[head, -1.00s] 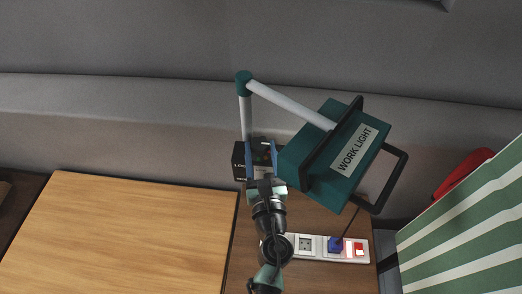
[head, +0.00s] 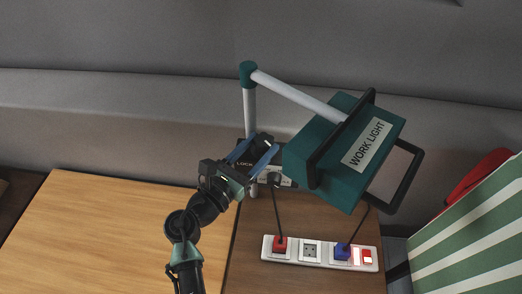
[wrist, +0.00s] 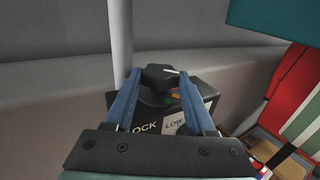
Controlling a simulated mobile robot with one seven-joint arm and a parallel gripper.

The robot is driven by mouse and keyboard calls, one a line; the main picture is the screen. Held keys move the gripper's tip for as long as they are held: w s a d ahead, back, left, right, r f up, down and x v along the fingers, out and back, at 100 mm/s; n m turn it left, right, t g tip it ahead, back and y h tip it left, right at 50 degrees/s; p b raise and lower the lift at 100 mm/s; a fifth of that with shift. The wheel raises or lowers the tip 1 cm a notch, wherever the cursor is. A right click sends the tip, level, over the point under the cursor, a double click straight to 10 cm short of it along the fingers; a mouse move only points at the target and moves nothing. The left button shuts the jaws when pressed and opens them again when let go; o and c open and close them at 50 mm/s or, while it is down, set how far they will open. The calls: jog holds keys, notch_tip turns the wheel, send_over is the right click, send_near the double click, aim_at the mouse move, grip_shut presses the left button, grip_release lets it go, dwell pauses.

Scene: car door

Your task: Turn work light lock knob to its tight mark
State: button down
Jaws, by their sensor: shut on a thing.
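The work light is a teal lamp head (head: 345,150) on a grey pole (head: 249,110). Its black lock box (wrist: 180,112), lettered LOCK and LOW, is by the pole. In the head view my gripper (head: 256,153) reaches the box from the lower left and hides the knob.
A white power strip (head: 310,251) with a red plug (head: 280,245) and a blue plug (head: 342,251) lies below the lamp; cords run up. The lamp head overhangs on the right. Green-striped fabric (head: 475,225) is at far right. A pale wooden surface (head: 110,235) is clear at left.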

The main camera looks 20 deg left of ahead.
jog(key=m+g+h+b, duration=0.1)
jog(key=h, duration=0.1)
jog(key=m+g+h+b, duration=0.1)
jog(key=m+h, duration=0.1)
jog(key=a+m+h+b, duration=0.1)
jog(key=h, duration=0.1)
jog(key=shift+w+f+m+g+h, duration=0.1)
jog(key=shift+w+m+g+h, duration=0.2)
jog(key=shift+g, duration=0.1)
jog(key=m+g+h+b, duration=0.3)
jog(key=shift+a+b, duration=0.1)
jog(key=shift+b, duration=0.25)
jog(key=shift+g+h, duration=0.4)
jog(key=shift+c, duration=1.1)
grip_release()
jog(key=shift+r, duration=0.2)
jog(key=shift+r, duration=0.1)
jog(key=shift+t, duration=0.3)
